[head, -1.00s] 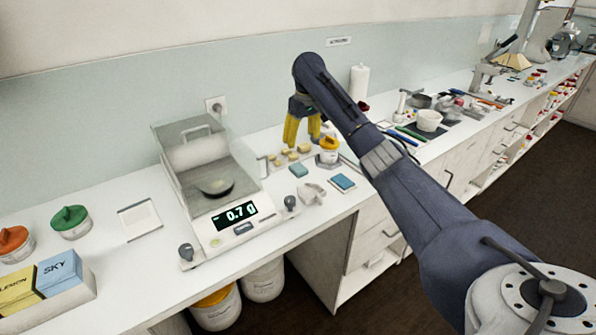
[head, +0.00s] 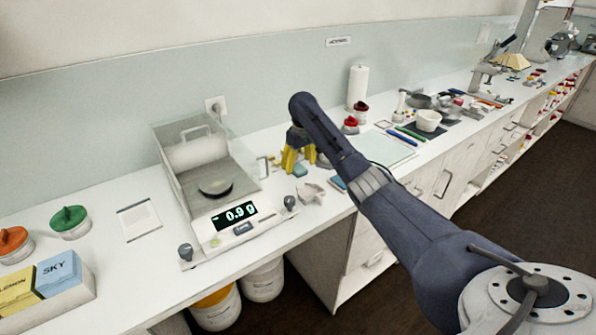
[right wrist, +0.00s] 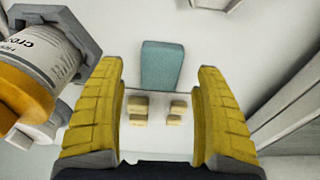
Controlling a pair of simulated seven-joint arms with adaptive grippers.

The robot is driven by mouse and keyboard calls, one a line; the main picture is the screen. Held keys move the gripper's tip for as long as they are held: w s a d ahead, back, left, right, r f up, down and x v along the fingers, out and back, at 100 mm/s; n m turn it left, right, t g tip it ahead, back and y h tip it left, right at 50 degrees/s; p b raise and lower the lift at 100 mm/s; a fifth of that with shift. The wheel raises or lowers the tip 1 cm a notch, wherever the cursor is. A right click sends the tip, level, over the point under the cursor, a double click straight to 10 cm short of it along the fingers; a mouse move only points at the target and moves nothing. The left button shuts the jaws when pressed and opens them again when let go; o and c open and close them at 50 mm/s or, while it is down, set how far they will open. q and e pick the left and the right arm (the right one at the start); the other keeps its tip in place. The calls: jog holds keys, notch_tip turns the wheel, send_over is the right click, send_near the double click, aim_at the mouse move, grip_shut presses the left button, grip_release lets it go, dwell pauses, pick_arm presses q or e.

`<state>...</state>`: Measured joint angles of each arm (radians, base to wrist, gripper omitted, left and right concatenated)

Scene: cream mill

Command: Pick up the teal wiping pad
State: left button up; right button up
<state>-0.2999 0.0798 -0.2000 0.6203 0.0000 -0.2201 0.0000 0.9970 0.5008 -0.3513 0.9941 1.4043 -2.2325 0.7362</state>
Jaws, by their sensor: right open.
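The teal wiping pad (head: 299,171) lies on the white bench, right of the balance and just in front of my right gripper in the head view. In the right wrist view the teal pad (right wrist: 162,66) lies flat, beyond and between the two yellow fingers. My right gripper (head: 297,160) points down over the bench. Its fingers are wide apart and nothing is between their tips; it also shows in the right wrist view (right wrist: 160,100). My left gripper is not in view.
Several small cream blocks (right wrist: 141,110) lie between the fingers' sides. A labelled jar (right wrist: 40,60) stands close to the left finger in the wrist view. The balance (head: 240,222) stands left of the gripper, and a grey angular piece (head: 310,193) lies in front.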

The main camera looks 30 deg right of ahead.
aim_at(298, 167)
jog(key=shift+w+f, duration=0.15)
jog(key=shift+f, duration=1.05)
jog(key=shift+c, duration=0.4)
jog(key=c, duration=0.8)
jog(key=shift+c, duration=0.5)
notch_tip(298, 167, up, 20)
